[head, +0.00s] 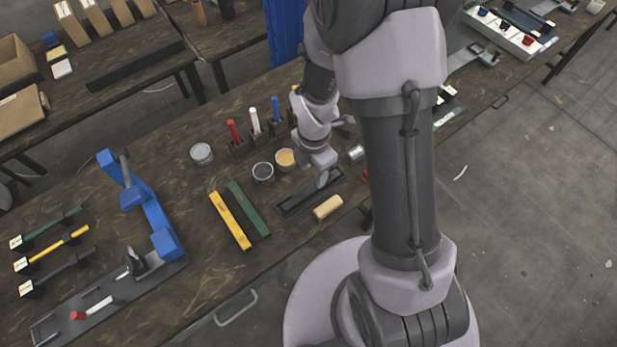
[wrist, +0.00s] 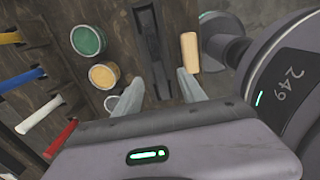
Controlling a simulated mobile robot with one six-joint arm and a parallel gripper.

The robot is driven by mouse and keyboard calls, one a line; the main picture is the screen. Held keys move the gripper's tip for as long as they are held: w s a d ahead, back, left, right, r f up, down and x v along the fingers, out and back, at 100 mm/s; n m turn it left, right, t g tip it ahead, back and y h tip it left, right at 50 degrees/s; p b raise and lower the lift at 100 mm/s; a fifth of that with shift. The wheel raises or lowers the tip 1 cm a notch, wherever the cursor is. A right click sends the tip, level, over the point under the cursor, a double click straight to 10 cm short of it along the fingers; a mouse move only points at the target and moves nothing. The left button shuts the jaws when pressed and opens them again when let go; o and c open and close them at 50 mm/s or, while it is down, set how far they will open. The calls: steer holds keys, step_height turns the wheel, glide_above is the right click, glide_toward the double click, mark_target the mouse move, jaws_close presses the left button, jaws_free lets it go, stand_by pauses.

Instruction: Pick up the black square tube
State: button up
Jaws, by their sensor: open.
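The black square tube (head: 297,201) lies on the brown work table in the head view, beside a small wooden block. My gripper (head: 322,180) points down at the tube's right part. In the wrist view the tube (wrist: 148,45) runs lengthwise between the two open fingers of my gripper (wrist: 158,88), with a finger on each side. The fingers look empty. I cannot tell how far down beside the tube the fingertips reach. The tube's near end is hidden by my gripper body in the wrist view.
The wooden block (head: 328,207) lies close by, near the right finger in the wrist view (wrist: 189,52). Cans (head: 285,158) stand behind the tube. Green (head: 248,208) and yellow (head: 230,220) bars lie left. A blue press (head: 145,205) stands farther left.

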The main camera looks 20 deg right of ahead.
mark_target(312, 189)
steer(key=f+b, duration=0.1)
steer(key=f, duration=0.2)
steer(key=f+b, duration=0.1)
steer(key=f, duration=0.2)
steer(key=f+b, duration=0.1)
steer(key=f, duration=0.3)
steer(key=shift+w+f, duration=0.1)
steer(key=shift+w, duration=0.2)
jaws_close()
